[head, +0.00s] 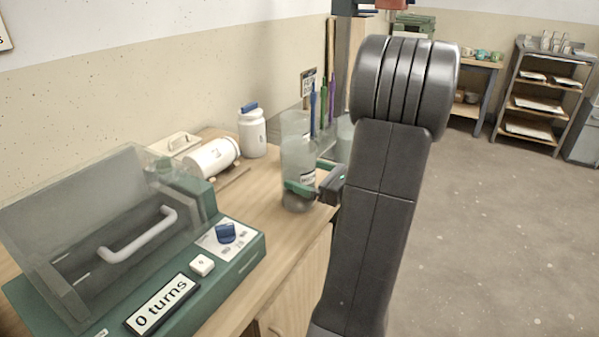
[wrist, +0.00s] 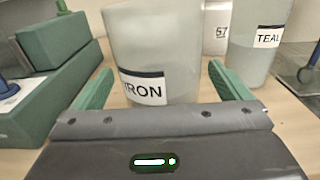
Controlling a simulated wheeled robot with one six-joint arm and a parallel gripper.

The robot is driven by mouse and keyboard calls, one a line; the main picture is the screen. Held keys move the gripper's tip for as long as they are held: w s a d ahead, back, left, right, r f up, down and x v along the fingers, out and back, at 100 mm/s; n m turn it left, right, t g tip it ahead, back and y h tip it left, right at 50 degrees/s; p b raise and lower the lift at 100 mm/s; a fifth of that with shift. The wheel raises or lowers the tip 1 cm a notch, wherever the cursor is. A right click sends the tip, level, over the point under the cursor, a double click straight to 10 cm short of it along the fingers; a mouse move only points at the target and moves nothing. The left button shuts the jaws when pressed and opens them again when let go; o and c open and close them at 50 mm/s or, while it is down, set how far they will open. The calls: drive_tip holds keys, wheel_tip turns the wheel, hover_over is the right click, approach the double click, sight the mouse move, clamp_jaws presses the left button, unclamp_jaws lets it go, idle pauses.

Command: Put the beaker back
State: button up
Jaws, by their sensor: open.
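A tall clear beaker (head: 297,140) stands upright on the wooden bench top, toward its right end. In the wrist view the beaker (wrist: 155,45) has a label with "RON" readable, and its left part is cut off. My gripper (head: 312,188) is open low around this beaker, one green finger on each side. In the wrist view the fingers of my gripper (wrist: 163,88) show gaps to the glass. A second beaker labelled TEAL (wrist: 258,45) stands behind to the right. The frames do not tell which beaker the task means.
A green machine (head: 200,285) with a clear lid and a "0 turns" sign stands at the left. A white jar with blue lid (head: 252,135) stands behind, and another white jar (head: 212,158) lies on its side. Upright coloured tools (head: 323,105) stand behind the beaker. Open floor is right.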

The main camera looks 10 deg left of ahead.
sight(299, 165)
drive_tip(key=v, duration=0.9)
drive_tip(key=shift+d+p, duration=0.2)
drive_tip(key=shift+p, duration=0.25)
drive_tip(key=b+x, duration=0.1)
drive_tip(key=x, duration=1.1)
drive_tip(key=shift+a+f+b, duration=0.15)
drive_tip(key=shift+f+b, duration=0.05)
drive_tip(key=shift+b, duration=0.1)
drive_tip(key=shift+r+p, duration=0.35)
drive_tip(key=shift+r, duration=0.9)
drive_tip(key=shift+f, duration=0.1)
